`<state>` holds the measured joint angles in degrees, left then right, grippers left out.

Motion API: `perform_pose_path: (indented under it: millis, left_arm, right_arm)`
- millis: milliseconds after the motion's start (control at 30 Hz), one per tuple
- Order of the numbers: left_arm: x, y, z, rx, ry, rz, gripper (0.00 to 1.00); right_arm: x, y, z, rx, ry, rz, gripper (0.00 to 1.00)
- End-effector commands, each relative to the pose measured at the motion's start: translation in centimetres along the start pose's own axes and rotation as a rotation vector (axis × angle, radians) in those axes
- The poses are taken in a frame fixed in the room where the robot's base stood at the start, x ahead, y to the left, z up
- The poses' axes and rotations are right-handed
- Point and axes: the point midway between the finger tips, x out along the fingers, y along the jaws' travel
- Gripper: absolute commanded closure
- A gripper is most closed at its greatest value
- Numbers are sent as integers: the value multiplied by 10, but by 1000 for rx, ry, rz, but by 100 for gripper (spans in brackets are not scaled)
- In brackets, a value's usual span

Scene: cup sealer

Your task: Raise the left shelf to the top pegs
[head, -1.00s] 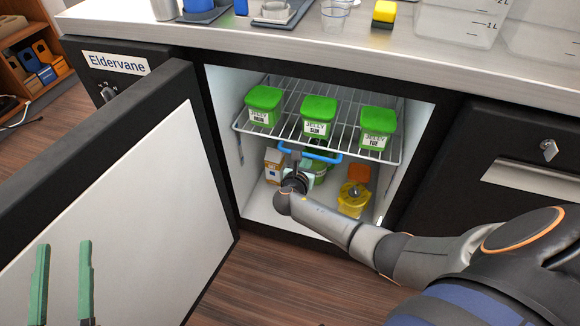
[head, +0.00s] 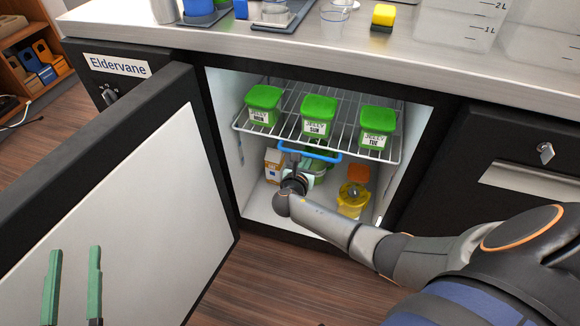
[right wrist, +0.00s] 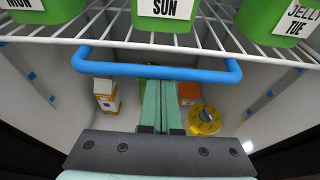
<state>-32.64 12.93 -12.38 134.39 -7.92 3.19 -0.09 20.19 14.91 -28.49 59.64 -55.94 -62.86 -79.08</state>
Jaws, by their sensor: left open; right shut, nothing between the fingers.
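A white wire shelf (head: 287,132) with a blue front handle (head: 322,157) sits in the open cabinet. It bears three green-lidded jelly tubs, marked MON (head: 263,105), SUN (head: 319,117) and TUE (head: 377,127). In the right wrist view the handle (right wrist: 155,70) crosses above my right gripper (right wrist: 161,84), whose green fingers are shut and empty. I cannot tell whether they touch the handle. In the head view my right gripper (head: 297,170) is partly hidden below the shelf front. My left gripper (head: 75,249) is open before the cabinet door, away from the shelf.
Below the shelf stand a carton (head: 274,166), a yellow-lidded jar (head: 352,201) and an orange item (head: 358,174). The open door (head: 130,215) fills the left side. Small blue marks (right wrist: 270,94) show on the inner side walls. A steel counter (head: 330,47) runs above.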

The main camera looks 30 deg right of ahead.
Motion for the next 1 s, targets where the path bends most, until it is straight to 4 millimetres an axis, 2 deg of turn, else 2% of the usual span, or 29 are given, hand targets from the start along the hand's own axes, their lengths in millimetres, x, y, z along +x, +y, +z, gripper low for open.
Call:
perform_pose_path:
  millis: [33, 1000]
  left_arm:
    - [1, -1, -4, 0, 1, 0, 50]
    - [6, -6, -27, 1, 1, 0, 50]
  right_arm:
    - [-4, 3, 7, 5, -12, 4, 100]
    - [-52, 3, -15, -1, 0, 6, 100]
